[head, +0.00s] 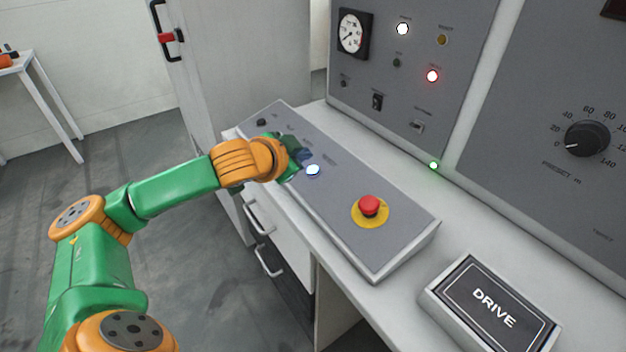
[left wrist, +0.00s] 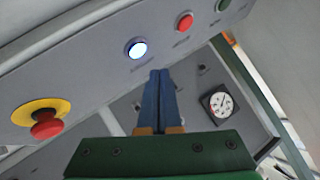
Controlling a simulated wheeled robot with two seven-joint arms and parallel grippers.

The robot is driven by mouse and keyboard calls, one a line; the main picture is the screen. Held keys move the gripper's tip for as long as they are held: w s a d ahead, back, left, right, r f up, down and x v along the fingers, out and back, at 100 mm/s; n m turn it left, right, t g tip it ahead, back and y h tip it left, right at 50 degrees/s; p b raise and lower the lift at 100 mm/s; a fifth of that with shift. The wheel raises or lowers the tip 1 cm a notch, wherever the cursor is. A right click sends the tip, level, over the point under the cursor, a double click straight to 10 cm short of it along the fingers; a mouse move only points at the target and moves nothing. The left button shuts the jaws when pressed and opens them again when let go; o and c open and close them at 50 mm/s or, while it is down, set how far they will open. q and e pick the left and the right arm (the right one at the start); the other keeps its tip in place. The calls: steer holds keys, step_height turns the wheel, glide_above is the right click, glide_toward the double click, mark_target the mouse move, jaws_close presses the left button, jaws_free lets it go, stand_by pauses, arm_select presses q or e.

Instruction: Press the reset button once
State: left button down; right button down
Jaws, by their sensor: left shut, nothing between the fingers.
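A lit bluish-white button (head: 313,170), apparently the reset button, sits on the sloped grey desk panel (head: 345,185); the small label beside it is too blurred to read surely. It also glows in the left wrist view (left wrist: 137,48). My left gripper (head: 304,156) has its blue fingers closed together and empty, just beyond this button in the head view. In the left wrist view the fingertips (left wrist: 160,72) lie just below and right of the button, apart from it in the picture. The gripper partly hides the panel's other buttons in the head view. My right gripper is out of view.
A red emergency-stop mushroom (head: 369,206) on a yellow disc stands nearer on the same panel. A red button (left wrist: 184,21) and a green button (left wrist: 222,5) sit beyond the lit one. A DRIVE box (head: 492,300) lies front right. The upright gauge panel (head: 410,60) stands behind.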

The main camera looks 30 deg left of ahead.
mark_target(313, 171)
arm_select(q)
steer(key=shift+w+f+b, duration=0.15)
steer(key=shift+f, duration=0.4)
steer(key=shift+w+f+b, duration=0.15)
steer(key=shift+f, duration=0.4)
stand_by(0.4)
steer(key=shift+d+f, duration=0.1)
stand_by(0.7)
steer(key=shift+w+f, duration=0.15)
steer(key=shift+f, duration=0.15)
steer(key=shift+f, duration=0.4)
stand_by(0.6)
steer(key=shift+r+p, duration=0.75)
steer(key=shift+r, duration=0.05)
